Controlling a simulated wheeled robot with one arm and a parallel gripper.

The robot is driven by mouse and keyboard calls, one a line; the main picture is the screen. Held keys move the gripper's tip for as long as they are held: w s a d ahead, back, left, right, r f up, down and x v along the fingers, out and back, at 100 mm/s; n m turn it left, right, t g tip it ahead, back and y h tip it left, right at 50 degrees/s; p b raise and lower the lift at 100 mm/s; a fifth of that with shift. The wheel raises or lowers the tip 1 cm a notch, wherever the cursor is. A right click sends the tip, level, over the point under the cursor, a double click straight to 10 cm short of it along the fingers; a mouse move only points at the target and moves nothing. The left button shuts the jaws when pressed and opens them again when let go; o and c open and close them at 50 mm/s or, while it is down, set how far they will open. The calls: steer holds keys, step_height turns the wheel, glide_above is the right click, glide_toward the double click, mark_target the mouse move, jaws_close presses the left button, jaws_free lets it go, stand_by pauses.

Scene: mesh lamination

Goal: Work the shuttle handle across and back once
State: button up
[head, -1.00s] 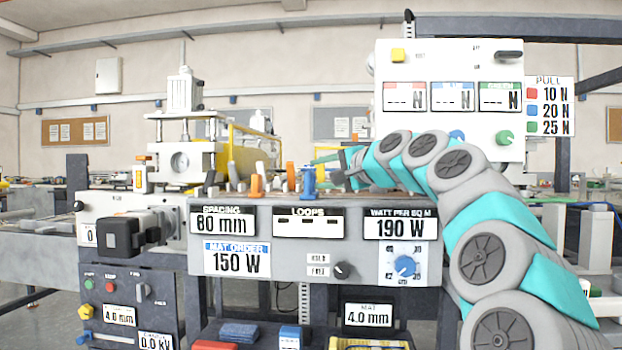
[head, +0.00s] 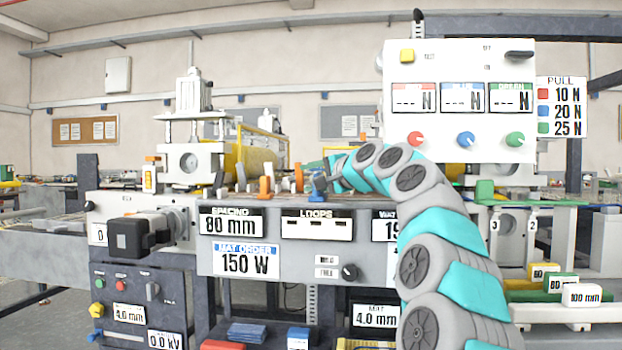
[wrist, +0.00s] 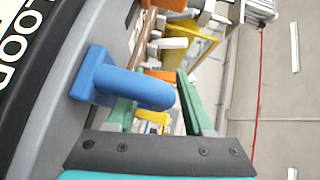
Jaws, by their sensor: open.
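A blue handle (wrist: 130,85) with a square foot stands out from the grey front panel in the wrist view; I take it for the shuttle handle, though no label on it shows. My gripper (wrist: 158,100) is open, with two green fingers. The handle's rounded end lies across the left finger and over the gap between the fingers. I cannot tell whether it touches them.
Orange handles (head: 265,187) stand left of the blue one along the panel's top. A yellow roller (head: 255,158) and a press (head: 190,160) are farther left. A white meter box (head: 460,102) hangs at right. Several coloured blocks (head: 582,295) sit on the right.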

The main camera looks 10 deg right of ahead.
steer(key=shift+c, duration=0.4)
jaws_close()
steer(key=shift+f, duration=0.1)
stand_by(0.8)
